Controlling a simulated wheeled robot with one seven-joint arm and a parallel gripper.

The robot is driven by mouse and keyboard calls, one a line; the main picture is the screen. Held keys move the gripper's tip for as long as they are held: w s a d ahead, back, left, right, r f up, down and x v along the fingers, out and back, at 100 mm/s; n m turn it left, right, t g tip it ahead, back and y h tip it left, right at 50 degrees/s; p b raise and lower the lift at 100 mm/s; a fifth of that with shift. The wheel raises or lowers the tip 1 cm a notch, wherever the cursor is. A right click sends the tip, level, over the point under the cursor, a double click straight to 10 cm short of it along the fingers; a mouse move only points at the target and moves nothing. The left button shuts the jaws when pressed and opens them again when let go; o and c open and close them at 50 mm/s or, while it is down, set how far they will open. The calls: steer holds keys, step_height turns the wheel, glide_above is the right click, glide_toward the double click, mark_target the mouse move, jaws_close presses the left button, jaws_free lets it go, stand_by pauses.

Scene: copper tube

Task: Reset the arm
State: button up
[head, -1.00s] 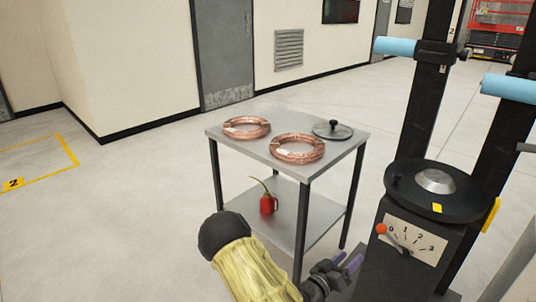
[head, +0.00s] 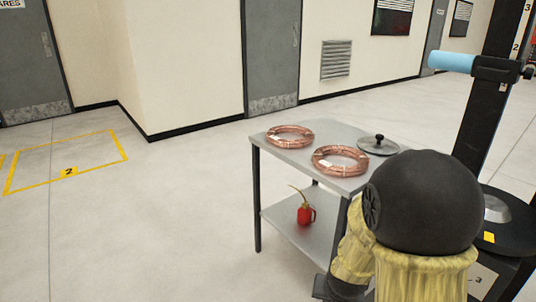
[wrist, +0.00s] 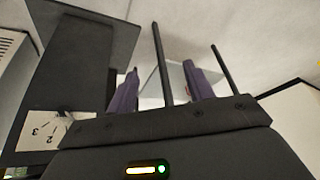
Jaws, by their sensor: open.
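My arm is bent up at the right of the head view, its black joint cover and yellow sleeve close to the camera. My gripper shows in the wrist view (wrist: 160,88), its two purple fingers apart with nothing held between them. In the head view I cannot make out the fingers; the arm hides that area. The arm covers the table's front right corner in the picture; whether it touches the table I cannot tell.
A grey table (head: 326,135) bears two copper tube coils (head: 290,136) (head: 340,160) and a round lid (head: 378,145). A red oil can (head: 306,213) stands on its lower shelf. Floor at left is clear.

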steer(key=s+a+r+n+g, duration=0.1)
steer(key=s+r+n+g, duration=0.15)
steer(key=s+r, duration=0.5)
steer(key=w+d+p+v, duration=0.1)
steer(key=w+p+v, duration=0.1)
steer(key=p+v, duration=1.3)
steer(key=w+d+r+p+v, duration=0.1)
steer(key=w+p+v, duration=0.1)
steer(key=p+v, duration=1.3)
steer(key=p, duration=0.2)
steer(key=shift+w+r+y+p, duration=0.2)
steer(key=shift+r+y+p, duration=0.15)
steer(key=shift+y+p, duration=0.05)
steer(key=shift+n, duration=0.25)
